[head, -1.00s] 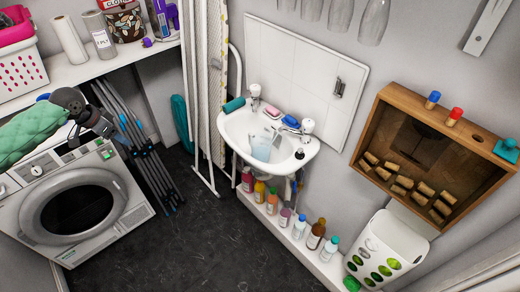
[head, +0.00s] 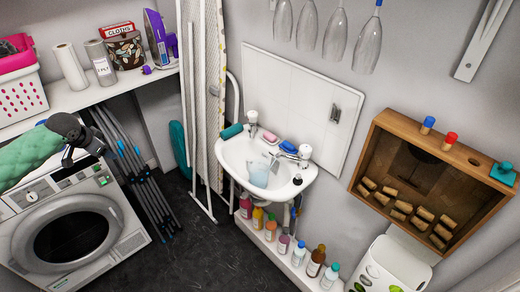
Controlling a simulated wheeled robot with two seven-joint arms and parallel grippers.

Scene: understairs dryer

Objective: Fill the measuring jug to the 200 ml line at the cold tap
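A translucent, pale blue measuring jug (head: 259,174) stands in the white basin (head: 228,152) on the far wall. Its scale lines and any water level are too small to read. One white-topped tap (head: 252,117) is at the basin's left back. Another tap (head: 305,152) is at the right, its spout reaching left towards the jug. I cannot tell from any marking which tap is cold, or whether water runs.
A pink soap (head: 269,136) and a blue item (head: 289,146) lie on the basin's back rim, a teal roll (head: 231,131) at its left. Bottles (head: 270,228) line a ledge below. A dryer (head: 115,215) stands left, a wooden box (head: 378,135) right. Dark floor (head: 190,250) is clear.

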